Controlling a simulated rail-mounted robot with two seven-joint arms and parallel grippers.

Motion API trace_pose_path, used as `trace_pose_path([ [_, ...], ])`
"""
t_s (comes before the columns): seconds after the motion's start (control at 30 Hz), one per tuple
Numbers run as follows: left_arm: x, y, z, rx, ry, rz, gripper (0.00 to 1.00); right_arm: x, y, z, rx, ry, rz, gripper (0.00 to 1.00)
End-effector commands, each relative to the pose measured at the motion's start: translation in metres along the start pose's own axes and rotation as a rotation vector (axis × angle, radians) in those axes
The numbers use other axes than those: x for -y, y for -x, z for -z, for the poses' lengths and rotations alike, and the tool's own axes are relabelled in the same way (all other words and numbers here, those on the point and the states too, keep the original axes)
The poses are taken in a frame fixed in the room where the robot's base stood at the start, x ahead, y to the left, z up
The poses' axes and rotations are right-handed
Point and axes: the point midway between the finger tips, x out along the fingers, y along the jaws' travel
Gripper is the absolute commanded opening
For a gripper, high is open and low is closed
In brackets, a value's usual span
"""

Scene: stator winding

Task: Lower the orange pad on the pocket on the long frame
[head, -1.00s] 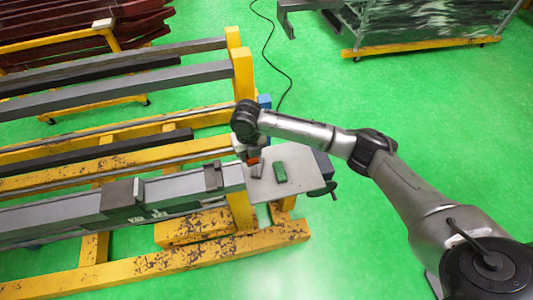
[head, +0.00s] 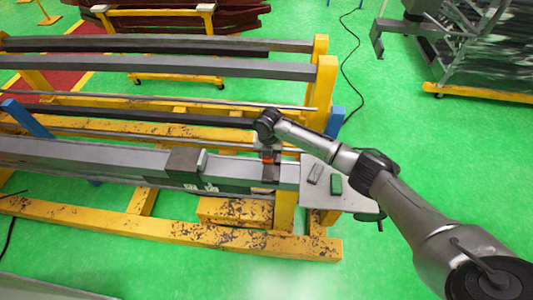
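The orange pad (head: 268,158) shows as a small orange-red patch under the wrist of my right arm. My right gripper (head: 268,153) appears shut on it, with its fingers mostly hidden by the wrist. The pad is over a small dark bracket (head: 270,175) near the right end of the long grey frame (head: 80,155). The pocket itself is hidden under the gripper, and I cannot tell whether the pad touches it.
A larger dark block (head: 184,162) sits on the frame to the left. Yellow posts (head: 325,95) and long bars stand behind.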

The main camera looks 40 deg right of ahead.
Motion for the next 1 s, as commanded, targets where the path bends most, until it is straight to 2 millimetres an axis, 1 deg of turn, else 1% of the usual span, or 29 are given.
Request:
trace_pose_path([
  [0.57,0.002,-0.048,-0.016,0.001,-0.012,0.010,0.43,0.000,-0.051,0.001,0.000,0.003,0.000,0.18],
  [0.6,0.003,-0.042,-0.014,0.004,-0.013,0.010,0.43,0.000,-0.043,0.000,0.001,0.002,-0.001,0.18],
  [0.63,0.003,-0.042,-0.014,0.005,-0.013,0.010,0.43,0.000,-0.043,0.000,0.001,0.003,-0.001,0.18],
  [1.0,0.002,-0.038,-0.013,0.001,-0.011,0.008,0.43,0.000,-0.048,0.001,0.000,0.003,0.001,0.18],
])
